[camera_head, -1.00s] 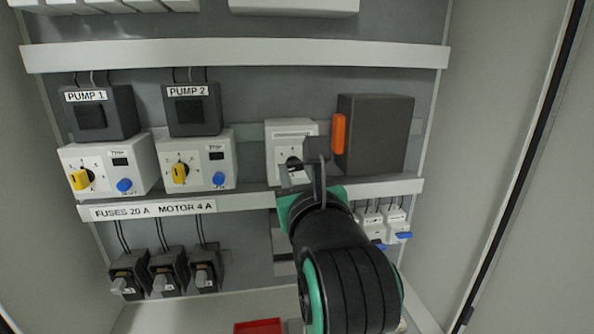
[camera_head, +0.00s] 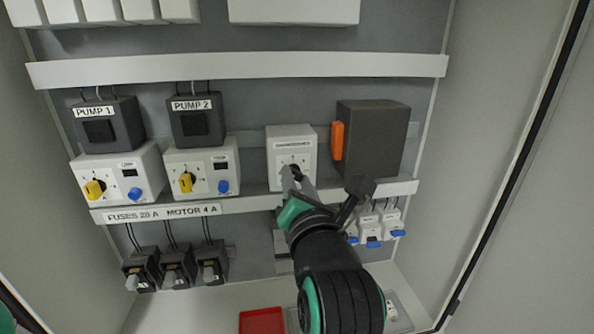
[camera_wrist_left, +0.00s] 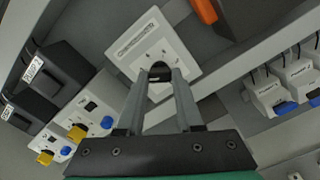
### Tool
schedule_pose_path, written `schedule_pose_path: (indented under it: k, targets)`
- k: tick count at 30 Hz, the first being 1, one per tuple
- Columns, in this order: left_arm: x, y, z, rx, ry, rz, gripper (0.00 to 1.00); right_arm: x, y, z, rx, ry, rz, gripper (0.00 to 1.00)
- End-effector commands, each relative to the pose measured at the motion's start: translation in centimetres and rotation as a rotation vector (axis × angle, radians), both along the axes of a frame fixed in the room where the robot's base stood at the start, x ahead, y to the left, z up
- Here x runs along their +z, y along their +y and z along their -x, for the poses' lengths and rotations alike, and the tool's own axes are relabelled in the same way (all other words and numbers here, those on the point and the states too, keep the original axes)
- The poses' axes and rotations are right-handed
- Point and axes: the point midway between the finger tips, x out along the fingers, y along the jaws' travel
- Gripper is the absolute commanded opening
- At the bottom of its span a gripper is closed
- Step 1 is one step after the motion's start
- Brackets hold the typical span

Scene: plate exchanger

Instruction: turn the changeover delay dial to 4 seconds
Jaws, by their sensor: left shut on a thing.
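The changeover unit (camera_head: 291,145) is a white box with a printed label and a small dark dial (camera_wrist_left: 159,70) on its front. My left gripper (camera_head: 292,174) reaches up to the lower part of this front. In the left wrist view its two grey fingers (camera_wrist_left: 160,76) are shut on the dial, one on each side. Scale marks show on the white face around the dial, but their numbers are too small to read. The fingers hide part of the dial, and I cannot tell which mark it points to. My right gripper is not in view.
A dark grey box with an orange handle (camera_head: 337,140) stands close to the right of the changeover unit. PUMP 2's white unit (camera_head: 205,165) with a yellow knob is to the left. Small breakers (camera_head: 372,228) with blue levers sit below right. A red tray (camera_head: 262,320) lies on the cabinet floor.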

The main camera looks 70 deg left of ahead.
Motion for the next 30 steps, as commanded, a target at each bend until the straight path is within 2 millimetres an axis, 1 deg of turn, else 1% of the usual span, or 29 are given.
schedule_pose_path:
  k: [1, 9, 23, 24, 28, 30]
  targets:
    - [0.29, -0.02, 0.02, 0.000, 0.021, -0.007, 0.00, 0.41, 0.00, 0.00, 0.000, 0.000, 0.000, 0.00]
    - [0.16, -0.02, 0.01, 0.000, 0.103, -0.026, 0.00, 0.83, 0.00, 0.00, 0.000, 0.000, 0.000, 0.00]
    - [0.11, -0.02, -0.01, -0.001, 0.115, -0.029, 0.00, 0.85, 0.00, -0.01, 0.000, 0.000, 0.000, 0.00]
    - [0.11, -0.02, -0.01, -0.002, 0.115, -0.028, 0.40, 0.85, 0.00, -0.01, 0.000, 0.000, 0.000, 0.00]
    - [0.08, -0.02, -0.01, -0.001, 0.115, -0.027, 0.64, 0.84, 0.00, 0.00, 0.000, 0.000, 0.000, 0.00]
    - [0.06, -0.02, -0.01, -0.001, 0.115, -0.027, 0.65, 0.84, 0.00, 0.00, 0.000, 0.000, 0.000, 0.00]
